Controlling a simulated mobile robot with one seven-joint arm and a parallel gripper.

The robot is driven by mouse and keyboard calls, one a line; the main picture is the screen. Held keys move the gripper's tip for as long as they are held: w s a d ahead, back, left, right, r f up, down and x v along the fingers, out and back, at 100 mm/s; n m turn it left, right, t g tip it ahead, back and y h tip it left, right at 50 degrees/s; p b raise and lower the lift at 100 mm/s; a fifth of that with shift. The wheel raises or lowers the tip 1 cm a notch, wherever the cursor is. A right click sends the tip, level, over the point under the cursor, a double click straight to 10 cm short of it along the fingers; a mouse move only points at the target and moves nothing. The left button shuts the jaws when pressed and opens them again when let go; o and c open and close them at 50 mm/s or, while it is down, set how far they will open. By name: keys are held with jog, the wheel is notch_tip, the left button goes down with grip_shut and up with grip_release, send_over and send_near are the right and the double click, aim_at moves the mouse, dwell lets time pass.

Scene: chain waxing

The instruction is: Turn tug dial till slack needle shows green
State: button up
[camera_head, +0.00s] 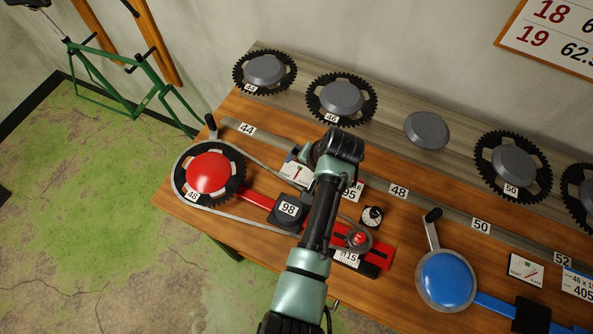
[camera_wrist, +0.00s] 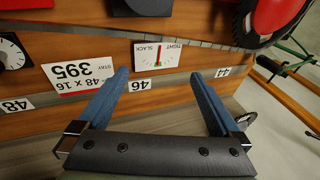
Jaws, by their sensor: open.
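The tug dial, a black knob with a white face and dark pointer (camera_head: 371,217), sits on the bench right of my arm. It also shows at the left edge of the wrist view (camera_wrist: 12,50). The slack gauge (camera_head: 294,173) is a white card marked SLACK and TIGHT; in the wrist view (camera_wrist: 147,54) red and green show near its middle, but I cannot tell where the needle points. My gripper (camera_wrist: 158,76) is open and empty, its blue fingers apart near the gauge. In the head view, my arm hides most of the gripper.
A chain loops from the red-centred chainring (camera_head: 210,173) to a small sprocket (camera_head: 358,239) on the red bar. A blue disc with a crank (camera_head: 446,280) is at right. Several chainrings line the grey back shelf (camera_head: 385,100). A 395 card (camera_wrist: 80,75) lies between dial and gauge.

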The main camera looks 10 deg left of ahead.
jog(key=p+v, duration=0.8)
jog(key=v, duration=0.1)
jog(key=shift+r+p, duration=0.3)
jog(key=shift+p, duration=0.05)
jog(key=shift+d, duration=0.15)
